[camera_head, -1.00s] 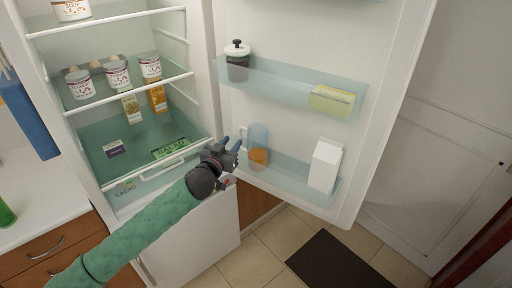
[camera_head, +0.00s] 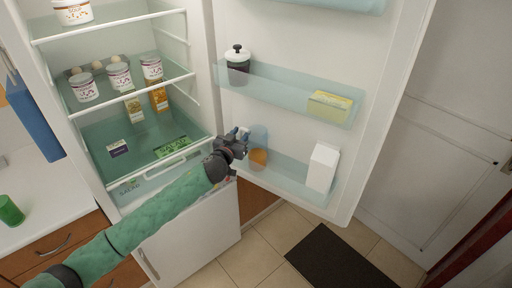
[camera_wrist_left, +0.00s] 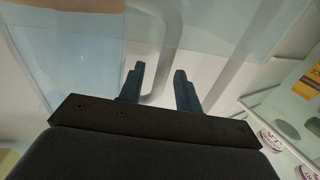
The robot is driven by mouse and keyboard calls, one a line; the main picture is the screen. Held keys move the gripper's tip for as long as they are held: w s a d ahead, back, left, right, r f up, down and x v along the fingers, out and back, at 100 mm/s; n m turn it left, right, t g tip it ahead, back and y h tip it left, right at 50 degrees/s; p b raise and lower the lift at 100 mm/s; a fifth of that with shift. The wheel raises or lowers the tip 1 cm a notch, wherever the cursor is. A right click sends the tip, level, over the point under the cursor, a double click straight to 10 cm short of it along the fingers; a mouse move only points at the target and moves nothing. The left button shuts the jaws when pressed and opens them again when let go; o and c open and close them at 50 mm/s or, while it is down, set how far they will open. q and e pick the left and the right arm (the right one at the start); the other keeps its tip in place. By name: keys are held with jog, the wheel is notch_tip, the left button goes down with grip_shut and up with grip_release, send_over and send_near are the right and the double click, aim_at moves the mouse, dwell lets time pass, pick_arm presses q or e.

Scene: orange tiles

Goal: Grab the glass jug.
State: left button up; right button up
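The glass jug (camera_head: 258,147) is a clear bluish vessel with orange contents low inside it. It stands in the lower shelf of the open fridge door in the head view. My left gripper (camera_head: 243,135) is at the jug's left side, close to its upper part and partly in front of it. I cannot tell whether they touch. In the left wrist view, the two dark fingers of my left gripper (camera_wrist_left: 159,80) are apart, with pale, see-through shapes beyond them. My right gripper is in no view.
A white carton (camera_head: 322,167) shares the lower door shelf (camera_head: 289,175). The upper door shelf (camera_head: 284,95) holds a black-lidded jar (camera_head: 237,65) and a yellow box (camera_head: 330,105). Fridge shelves with several cans are left of my gripper. A dark mat (camera_head: 335,262) lies on the tiled floor.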

pick_arm(q)
grip_shut()
dwell(0.3)
jog(key=shift+r, duration=0.1)
